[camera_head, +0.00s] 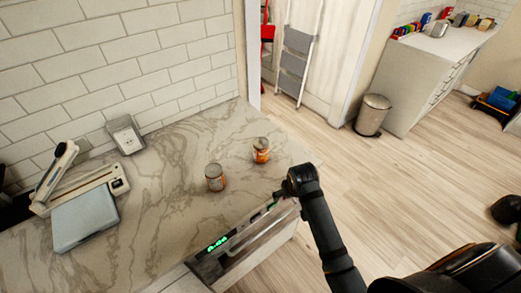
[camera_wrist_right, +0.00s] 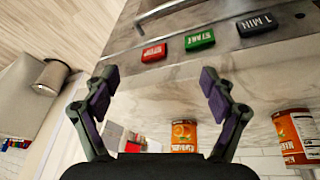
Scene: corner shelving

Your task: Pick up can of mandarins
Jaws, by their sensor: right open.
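A can with an orange-fruit label, seemingly the mandarins, stands on the marble counter; it shows in the right wrist view (camera_wrist_right: 184,136) and as the farther, right-hand can in the head view (camera_head: 261,151). A second orange-labelled can (camera_head: 215,178) stands to its left, and in the wrist view (camera_wrist_right: 297,137) at the right edge. My right gripper (camera_wrist_right: 157,82) is open and empty at the counter's front edge, apart from both cans. In the head view my right wrist partly hides it. My left gripper is not in view.
An appliance front with red, green and dark buttons (camera_wrist_right: 200,40) lies just beyond my right fingers, under the counter edge. A trash bin (camera_head: 372,115) stands on the floor. The counter around the cans is clear.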

